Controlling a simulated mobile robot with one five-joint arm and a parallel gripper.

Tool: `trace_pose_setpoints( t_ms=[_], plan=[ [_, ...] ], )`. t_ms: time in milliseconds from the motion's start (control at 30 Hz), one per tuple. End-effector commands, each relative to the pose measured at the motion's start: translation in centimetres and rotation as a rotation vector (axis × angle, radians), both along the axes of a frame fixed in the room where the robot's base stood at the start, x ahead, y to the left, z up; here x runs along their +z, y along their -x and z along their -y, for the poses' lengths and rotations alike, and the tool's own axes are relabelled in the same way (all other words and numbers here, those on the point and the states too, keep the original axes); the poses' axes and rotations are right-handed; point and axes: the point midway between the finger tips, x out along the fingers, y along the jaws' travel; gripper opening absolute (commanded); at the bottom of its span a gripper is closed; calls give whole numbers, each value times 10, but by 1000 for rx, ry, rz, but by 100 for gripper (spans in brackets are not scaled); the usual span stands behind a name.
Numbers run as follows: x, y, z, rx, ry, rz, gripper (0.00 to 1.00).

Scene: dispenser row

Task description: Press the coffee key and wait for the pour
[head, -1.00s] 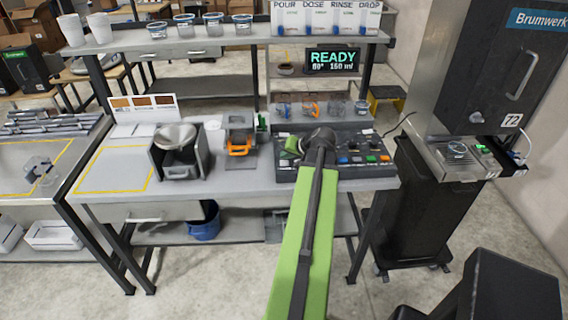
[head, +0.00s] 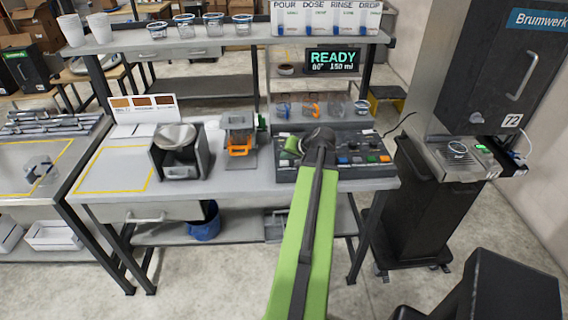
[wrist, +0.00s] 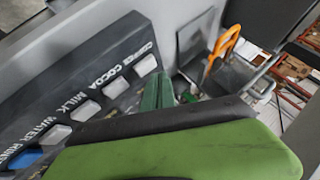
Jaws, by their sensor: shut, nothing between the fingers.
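The key panel (head: 350,152) lies on the bench, partly behind my arm in the head view. In the wrist view the pale coffee key (wrist: 146,65) is at the top end of a row labelled coffee, cocoa, milk, water and a partly hidden last name. My gripper (wrist: 158,92) is shut and empty. Its green tip is just beside the coffee key in the picture; I cannot tell whether it touches the panel. In the head view my gripper (head: 291,146) is over the panel's left part. The display (head: 332,61) reads READY, with a temperature and 150 ml.
An orange-handled device (head: 239,140) and a dark box with a metal bowl (head: 178,155) stand left of the panel. A yellow-outlined area (head: 112,170) is clear.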

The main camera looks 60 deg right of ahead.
Motion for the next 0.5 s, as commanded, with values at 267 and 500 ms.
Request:
trace_pose_setpoints(
  t_ms=[267,500],
  plan=[
    [0,0,0,0,0,0,0],
    [-8,-1,0,0,0,0,0]
  ],
)
